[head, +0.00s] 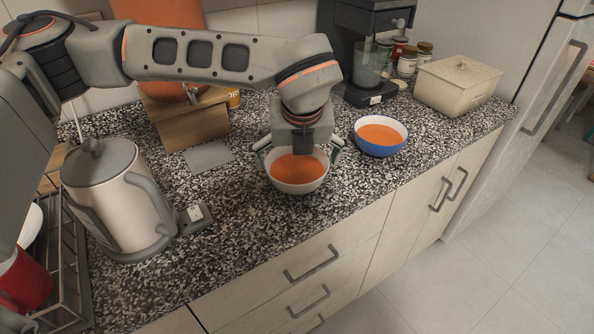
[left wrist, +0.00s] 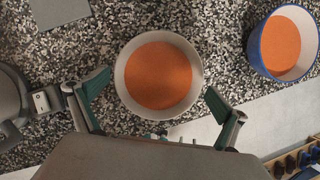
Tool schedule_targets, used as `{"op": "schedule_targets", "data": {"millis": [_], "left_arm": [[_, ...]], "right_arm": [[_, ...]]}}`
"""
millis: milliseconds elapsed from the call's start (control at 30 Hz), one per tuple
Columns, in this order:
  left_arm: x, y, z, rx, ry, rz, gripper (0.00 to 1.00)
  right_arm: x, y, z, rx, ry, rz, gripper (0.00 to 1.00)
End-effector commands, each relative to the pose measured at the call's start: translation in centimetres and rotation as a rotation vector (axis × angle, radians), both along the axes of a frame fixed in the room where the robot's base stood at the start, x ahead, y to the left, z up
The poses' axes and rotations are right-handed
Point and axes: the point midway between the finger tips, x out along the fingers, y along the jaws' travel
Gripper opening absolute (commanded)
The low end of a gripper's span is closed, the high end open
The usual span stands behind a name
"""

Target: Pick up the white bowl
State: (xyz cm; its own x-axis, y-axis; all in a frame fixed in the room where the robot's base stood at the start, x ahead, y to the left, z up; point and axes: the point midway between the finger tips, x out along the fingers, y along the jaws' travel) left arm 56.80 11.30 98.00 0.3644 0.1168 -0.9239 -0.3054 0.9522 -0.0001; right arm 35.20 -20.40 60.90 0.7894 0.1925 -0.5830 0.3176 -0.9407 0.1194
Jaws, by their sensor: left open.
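The white bowl (head: 297,186), filled with something orange, sits on the speckled counter under my left gripper. My left gripper (head: 300,150) points down over it, with its fingers apart near the bowl's left and right sides. In the left wrist view the white bowl (left wrist: 122,85) is near the middle, and the open fingers of my left gripper (left wrist: 158,98) are to either side of its lower part. Gaps show between the fingers and the rim there. Nothing is held. My right gripper is in neither view.
A blue-and-white bowl (head: 381,150) with orange contents stands close to the right. A kettle (head: 118,204) stands at the left, a coffee machine (head: 362,55) and a cream box (head: 457,85) at the back. The counter's front edge is near, with drawers below.

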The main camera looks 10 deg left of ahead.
Motion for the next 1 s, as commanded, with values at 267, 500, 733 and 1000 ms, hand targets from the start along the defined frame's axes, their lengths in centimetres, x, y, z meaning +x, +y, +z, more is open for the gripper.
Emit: {"op": "schedule_targets", "data": {"millis": [267,500,733,1000], "left_arm": [[1.0,0.4,-2.6,0.000,0.001,0.001,1.00],[1.0,0.4,-2.5,0.001,0.000,0.000,0.77],[1.1,0.4,-2.4,-0.001,-0.002,0.001,0.57],[1.1,0.3,-1.7,-0.001,-0.004,0.000,0.57]], "right_arm": [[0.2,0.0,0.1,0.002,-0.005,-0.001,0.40],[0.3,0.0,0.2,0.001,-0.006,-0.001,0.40],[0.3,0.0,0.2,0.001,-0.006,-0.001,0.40],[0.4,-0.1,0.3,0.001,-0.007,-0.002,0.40]]}}
